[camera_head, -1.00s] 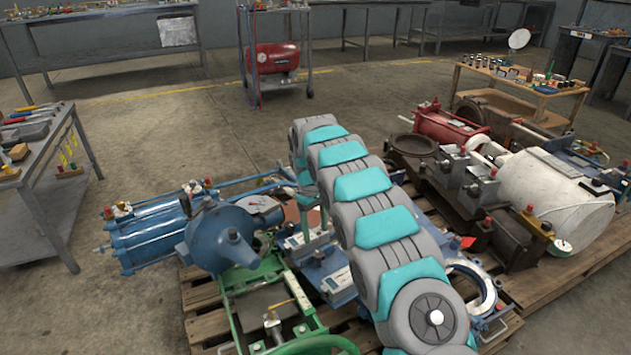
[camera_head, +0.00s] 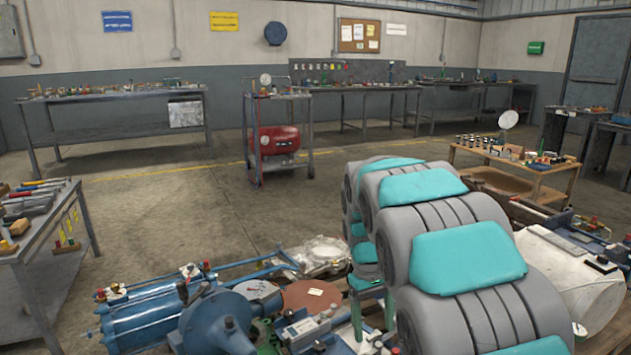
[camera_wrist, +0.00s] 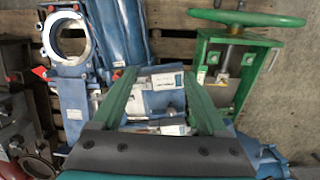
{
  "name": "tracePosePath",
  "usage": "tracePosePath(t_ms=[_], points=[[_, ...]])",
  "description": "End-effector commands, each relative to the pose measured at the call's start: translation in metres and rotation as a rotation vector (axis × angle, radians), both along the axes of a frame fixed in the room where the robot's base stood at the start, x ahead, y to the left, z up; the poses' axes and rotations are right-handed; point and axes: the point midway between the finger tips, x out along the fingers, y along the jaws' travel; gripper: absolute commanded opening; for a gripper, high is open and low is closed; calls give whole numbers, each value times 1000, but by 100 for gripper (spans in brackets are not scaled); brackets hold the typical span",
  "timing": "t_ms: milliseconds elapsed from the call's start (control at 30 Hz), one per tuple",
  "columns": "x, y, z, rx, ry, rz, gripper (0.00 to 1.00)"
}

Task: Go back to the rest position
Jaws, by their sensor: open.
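My gripper (camera_wrist: 158,74) shows in the wrist view with its two green fingers spread apart. Nothing is held between them. It points down over a blue-grey device with white labels (camera_wrist: 157,96), and I cannot tell the height between them. In the head view my grey and teal arm bends over the pallet load at lower right and hides much of it.
A blue cylinder machine (camera_head: 150,318) lies at lower left. The wrist view shows a green frame with a handwheel (camera_wrist: 245,18) and a blue flanged part (camera_wrist: 67,38). A tool bench (camera_head: 30,235) and red compressor (camera_head: 275,140) stand around open floor (camera_head: 190,215).

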Motion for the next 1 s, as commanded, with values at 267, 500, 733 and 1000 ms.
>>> tracePosePath(t_ms=[267,500,733,1000], points=[[-83,-21,25,7,-6,-121,76],[-156,-30,32,22,-12,-210,76],[-228,-33,27,35,-9,-282,76],[-300,-32,12,50,-10,-344,76]])
